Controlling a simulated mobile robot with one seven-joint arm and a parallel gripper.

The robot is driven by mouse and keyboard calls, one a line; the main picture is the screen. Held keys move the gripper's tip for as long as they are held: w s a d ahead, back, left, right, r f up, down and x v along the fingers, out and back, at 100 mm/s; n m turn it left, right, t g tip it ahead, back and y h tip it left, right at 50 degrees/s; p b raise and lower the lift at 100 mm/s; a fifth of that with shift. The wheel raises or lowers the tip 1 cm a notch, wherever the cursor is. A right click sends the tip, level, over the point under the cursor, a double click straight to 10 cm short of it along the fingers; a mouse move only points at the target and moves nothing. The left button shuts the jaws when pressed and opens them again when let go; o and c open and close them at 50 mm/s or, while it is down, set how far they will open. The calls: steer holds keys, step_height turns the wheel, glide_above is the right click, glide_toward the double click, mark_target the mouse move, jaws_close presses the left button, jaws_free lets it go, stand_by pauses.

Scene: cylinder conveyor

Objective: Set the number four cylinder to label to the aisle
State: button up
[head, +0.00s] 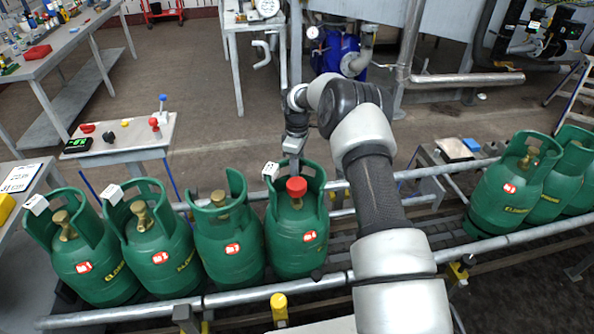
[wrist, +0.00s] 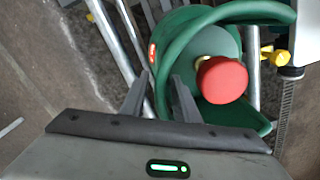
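The fourth green cylinder from the left (head: 297,240) stands upright on the conveyor, with a red cap (head: 296,187) on its valve. Its red-and-white label (head: 309,236) faces my head camera; the number is too small to read surely. A white tag (head: 270,171) sits on its collar's left side. My gripper (head: 292,158) is at the far side of its collar. In the wrist view, the gripper's fingers (wrist: 160,80) appear apart, with the green collar rim (wrist: 172,52) between or just beyond them. The red cap (wrist: 222,80) shows right of the fingers; contact is unclear.
Three green cylinders (head: 228,245) stand close on the left; several more (head: 505,195) stand at the right end. Conveyor rails (head: 250,296) run along front and back. A control stand (head: 125,135) is behind on the left. The aisle floor (head: 190,75) behind is clear.

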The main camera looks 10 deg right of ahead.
mark_target(314, 173)
steer(key=shift+f, duration=0.1)
jaws_close()
steer(key=shift+d, duration=0.15)
steer(key=shift+s+d+m, duration=0.15)
steer(key=shift+d+m, duration=0.4)
steer(key=shift+m, duration=0.35)
steer(key=d+m, duration=0.1)
steer(key=m, duration=0.1)
steer(key=shift+s+d+m+b, duration=0.3)
steer(key=shift+s+d+b, duration=0.05)
steer(key=shift+s+b, duration=0.05)
steer(key=s+d+m, duration=0.2)
steer(key=m, duration=0.1)
steer(key=shift+m, duration=0.3)
steer(key=shift+s+d+m, duration=0.4)
steer(key=shift+s+m, duration=0.3)
steer(key=shift+m, duration=0.45)
steer(key=shift+s+d+m, duration=0.35)
steer(key=shift+s+m, duration=0.3)
steer(key=shift+m, duration=0.5)
